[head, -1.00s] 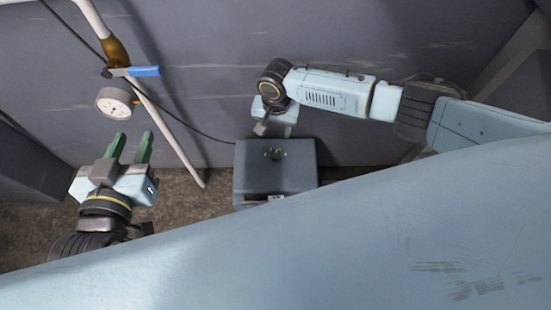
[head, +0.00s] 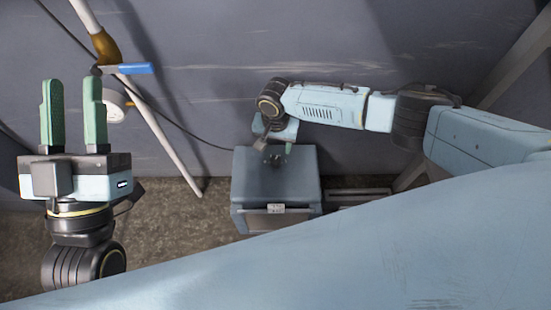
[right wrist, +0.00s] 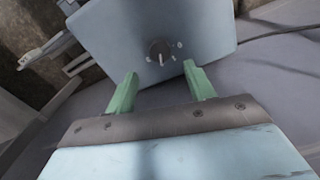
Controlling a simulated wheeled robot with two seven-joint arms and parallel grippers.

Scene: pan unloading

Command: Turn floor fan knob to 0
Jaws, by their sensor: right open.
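The floor fan unit is a blue-grey box (head: 276,183) on the floor by the wall in the head view. Its knob is a small dark dial on the box's top face, seen clearly in the right wrist view as the knob (right wrist: 160,50) with small pale marks around it. My right gripper (right wrist: 162,88) is open, with its green fingers pointing toward the box and the knob beyond and between the fingertips, not held. In the head view my right gripper (head: 282,146) partly hides the knob. My left gripper (head: 72,90) is open and empty at the left, fingers pointing up.
A white pipe (head: 158,130) with a blue-handled valve (head: 134,68) and a gauge (head: 115,106) runs down the wall at left. A dark cable (head: 190,132) runs along the wall to the box. Bare floor (head: 175,225) lies left of the box.

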